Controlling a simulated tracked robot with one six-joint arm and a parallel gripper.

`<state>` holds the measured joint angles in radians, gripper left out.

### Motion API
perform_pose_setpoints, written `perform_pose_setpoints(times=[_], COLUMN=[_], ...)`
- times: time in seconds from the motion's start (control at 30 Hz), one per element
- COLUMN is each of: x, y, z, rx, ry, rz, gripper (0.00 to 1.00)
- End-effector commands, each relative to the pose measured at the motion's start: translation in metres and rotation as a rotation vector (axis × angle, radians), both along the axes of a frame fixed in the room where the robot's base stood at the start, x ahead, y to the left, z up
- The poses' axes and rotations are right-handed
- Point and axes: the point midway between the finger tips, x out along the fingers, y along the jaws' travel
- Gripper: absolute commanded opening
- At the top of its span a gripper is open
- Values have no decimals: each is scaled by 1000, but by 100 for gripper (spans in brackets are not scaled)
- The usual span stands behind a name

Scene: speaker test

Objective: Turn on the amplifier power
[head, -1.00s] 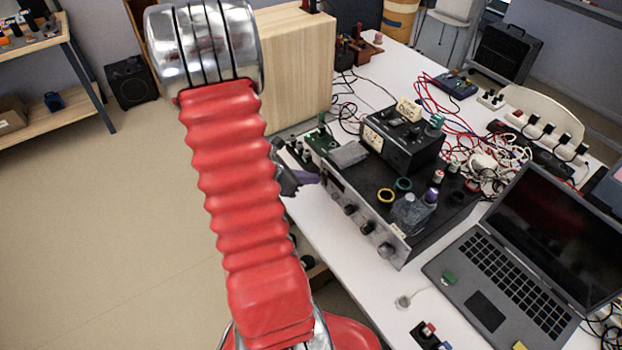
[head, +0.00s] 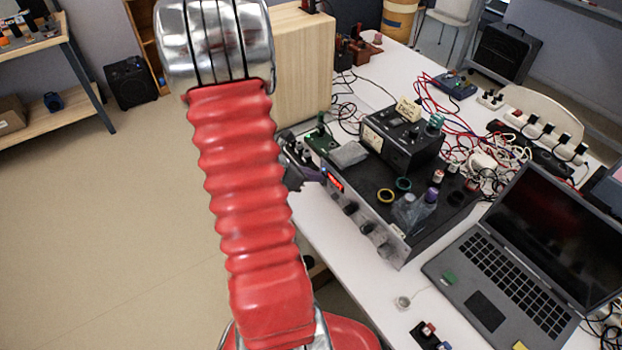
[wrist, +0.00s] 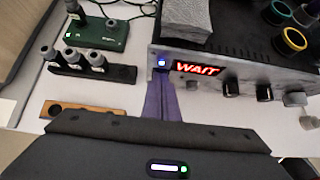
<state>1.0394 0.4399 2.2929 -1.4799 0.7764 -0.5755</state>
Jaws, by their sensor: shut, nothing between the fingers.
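The amplifier (head: 382,228) is a wide unit with a dark top and a silver front on the white table. Its front display glows red and reads "WAIT" in the wrist view (wrist: 197,69). A small button (wrist: 161,63) left of the display is lit blue. Several dark knobs sit right of the display. My gripper, with purple fingers (wrist: 160,88), is shut and empty, its tips just at the lit button. I cannot tell whether they touch it. In the head view my gripper (head: 312,175) is partly hidden behind my red arm.
A grey block, yellow and teal rings and a smaller black instrument (head: 405,138) sit on the amplifier. A green board (wrist: 97,35) and a black holder with several plugs (wrist: 88,67) lie to its left. A laptop (head: 505,270) stands right; tangled cables lie behind.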

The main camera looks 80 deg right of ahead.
Motion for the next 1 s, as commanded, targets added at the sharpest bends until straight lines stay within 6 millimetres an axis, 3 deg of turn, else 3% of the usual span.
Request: perform_pose_setpoints(times=[0.5, 1.0], x=[0, 3], y=[0, 3], z=[15, 17], rx=[-2, -1], ry=[0, 0], rz=[0, 1], gripper=[0, 0])
